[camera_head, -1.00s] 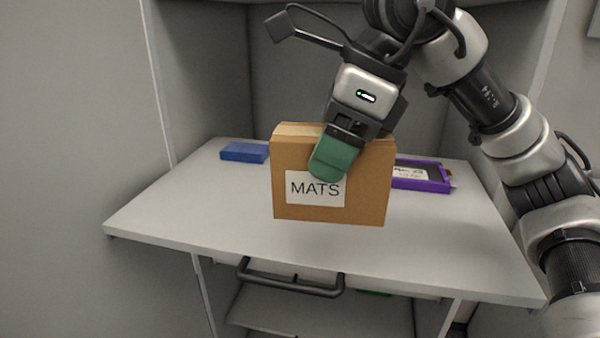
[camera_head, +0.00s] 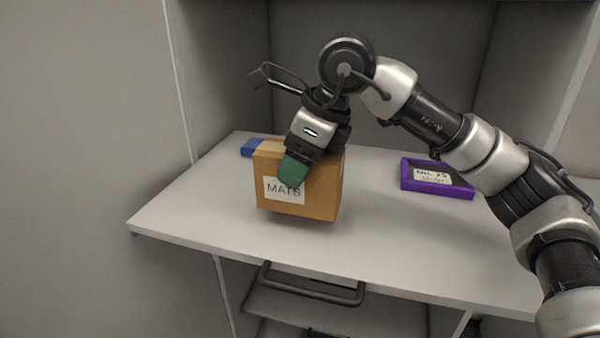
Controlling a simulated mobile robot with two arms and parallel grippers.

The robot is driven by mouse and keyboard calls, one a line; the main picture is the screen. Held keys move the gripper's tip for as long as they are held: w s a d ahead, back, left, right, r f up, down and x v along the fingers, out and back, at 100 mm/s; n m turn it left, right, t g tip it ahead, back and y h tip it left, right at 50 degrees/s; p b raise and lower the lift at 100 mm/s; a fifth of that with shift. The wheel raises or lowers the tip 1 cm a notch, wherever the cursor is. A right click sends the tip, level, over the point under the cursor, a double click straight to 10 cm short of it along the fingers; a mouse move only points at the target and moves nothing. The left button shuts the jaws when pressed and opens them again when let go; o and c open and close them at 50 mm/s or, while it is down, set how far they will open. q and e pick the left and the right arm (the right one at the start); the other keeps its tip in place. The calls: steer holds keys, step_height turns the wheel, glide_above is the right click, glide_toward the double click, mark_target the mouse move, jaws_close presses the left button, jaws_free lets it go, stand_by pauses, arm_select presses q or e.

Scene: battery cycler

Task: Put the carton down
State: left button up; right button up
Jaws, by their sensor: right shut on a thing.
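A brown cardboard carton (camera_head: 322,190) with a white label reading "MATS" is at the left-centre of the white shelf. My right gripper (camera_head: 294,169) comes down on it from above and is shut on its upper edge, with one green finger over the front face. The other finger is hidden. A dark shadow shows under the carton's lower edge; I cannot tell whether it touches the shelf or is just above it. My left gripper is not in view.
The white shelf (camera_head: 400,240) is clear in front and to the right of the carton. A purple tray (camera_head: 437,191) with a labelled dark item lies at the right. A blue block (camera_head: 248,147) is partly hidden behind the carton. A dark handle (camera_head: 312,292) is below the shelf edge.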

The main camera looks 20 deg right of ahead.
step_height(320, 180, down, 2)
steer(key=shift+f+p, duration=0.25)
steer(key=shift+p, duration=0.15)
steer(key=shift+f, duration=0.6)
steer(key=o, duration=1)
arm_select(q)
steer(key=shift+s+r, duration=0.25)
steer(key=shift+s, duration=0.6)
arm_select(e)
steer(key=shift+o, duration=0.2)
